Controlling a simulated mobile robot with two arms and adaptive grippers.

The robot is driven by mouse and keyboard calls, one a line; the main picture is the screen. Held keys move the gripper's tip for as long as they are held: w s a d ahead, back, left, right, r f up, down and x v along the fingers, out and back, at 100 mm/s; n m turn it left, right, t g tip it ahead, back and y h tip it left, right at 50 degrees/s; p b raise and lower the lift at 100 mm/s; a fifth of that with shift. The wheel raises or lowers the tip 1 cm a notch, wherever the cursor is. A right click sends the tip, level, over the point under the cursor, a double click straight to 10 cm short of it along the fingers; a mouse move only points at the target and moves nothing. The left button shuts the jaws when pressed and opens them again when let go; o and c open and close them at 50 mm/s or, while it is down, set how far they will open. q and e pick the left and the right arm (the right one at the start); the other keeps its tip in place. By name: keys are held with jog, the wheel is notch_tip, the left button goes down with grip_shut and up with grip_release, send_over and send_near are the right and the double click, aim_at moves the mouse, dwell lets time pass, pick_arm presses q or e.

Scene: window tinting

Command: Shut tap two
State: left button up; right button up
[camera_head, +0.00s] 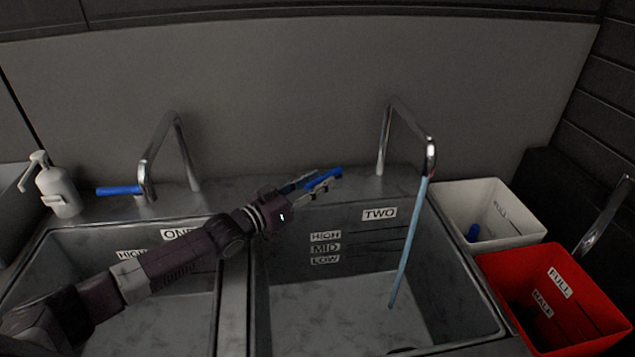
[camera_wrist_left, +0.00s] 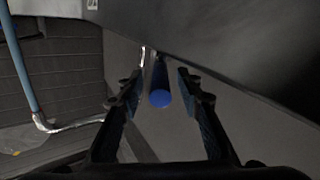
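Tap two's spout (camera_head: 430,150) is a chrome arch over the sink labelled TWO (camera_head: 378,214). A thin blue stream of water (camera_head: 410,240) runs from it into the basin. Its blue lever handle (camera_head: 322,173) is left of the spout, at the sink's back edge. My left gripper (camera_head: 318,183) reaches in from the left to this handle. In the left wrist view the handle's round blue end (camera_wrist_left: 160,97) shows between the two open fingers (camera_wrist_left: 160,86), with a gap on each side. My right gripper is out of view.
Tap one with its blue handle (camera_head: 119,190) and a soap dispenser (camera_head: 57,188) stand at the left. A white bin (camera_head: 515,230) and a red bin (camera_head: 515,267) are right of sink two. My left arm crosses over sink one.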

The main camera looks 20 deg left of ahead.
aim_at(317, 179)
pick_arm(q)
notch_tip(317, 179, up, 10)
dwell(0.6)
jog(key=shift+c, duration=0.3)
